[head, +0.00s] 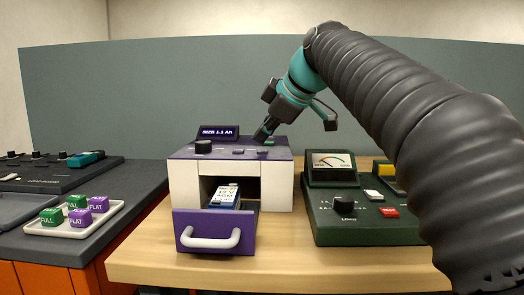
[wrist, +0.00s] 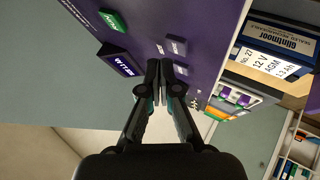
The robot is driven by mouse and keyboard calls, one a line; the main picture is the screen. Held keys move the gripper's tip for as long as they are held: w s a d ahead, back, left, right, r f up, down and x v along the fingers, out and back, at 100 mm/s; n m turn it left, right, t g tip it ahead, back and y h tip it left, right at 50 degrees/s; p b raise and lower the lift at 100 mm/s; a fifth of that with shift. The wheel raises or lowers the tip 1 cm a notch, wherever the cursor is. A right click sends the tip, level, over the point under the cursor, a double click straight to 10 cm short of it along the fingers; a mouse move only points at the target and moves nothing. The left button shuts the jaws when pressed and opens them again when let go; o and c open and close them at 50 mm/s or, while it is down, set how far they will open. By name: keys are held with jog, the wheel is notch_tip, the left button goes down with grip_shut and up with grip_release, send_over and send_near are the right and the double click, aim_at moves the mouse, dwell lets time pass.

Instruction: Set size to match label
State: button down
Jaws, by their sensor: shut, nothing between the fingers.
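The purple and white tester (head: 182,182) stands on the wooden bench, and its small screen (head: 218,132) reads "SIZE 1.1 Ah". The screen also shows in the wrist view (wrist: 120,60). Grey keys (head: 238,151) and a green key (wrist: 112,20) sit on its purple top. A battery (head: 225,194) lies in the pulled-out drawer (head: 190,233). Its label (wrist: 268,63) shows "No. 27", "12 V", "AGM" and a size that looks like 1.3 Ah, small and hard to read. My gripper (head: 263,134) is shut and empty, over the tester's top near the keys; contact cannot be told.
A black knob (head: 203,147) stands on the tester's top left. A green meter box (head: 318,220) stands to the right. At left, a tray (head: 75,231) holds green FULL and purple FLAT blocks. A grey-green panel (head: 120,100) closes off the back.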

aim_at(264, 151)
jog(key=shift+f, duration=0.15)
jog(key=shift+f+b, duration=0.35)
jog(key=shift+f+b, duration=0.3)
jog(key=shift+f, duration=0.05)
dwell(0.6)
jog(key=shift+r, duration=0.1)
jog(key=shift+r+p, duration=0.7)
jog(key=shift+p, duration=0.1)
jog(key=shift+r, duration=0.15)
notch_tip(264, 151, up, 3)
jog(key=p, duration=0.2)
jog(key=shift+p, duration=0.4)
jog(key=shift+r+p, duration=0.4)
jog(key=shift+r, duration=0.5)
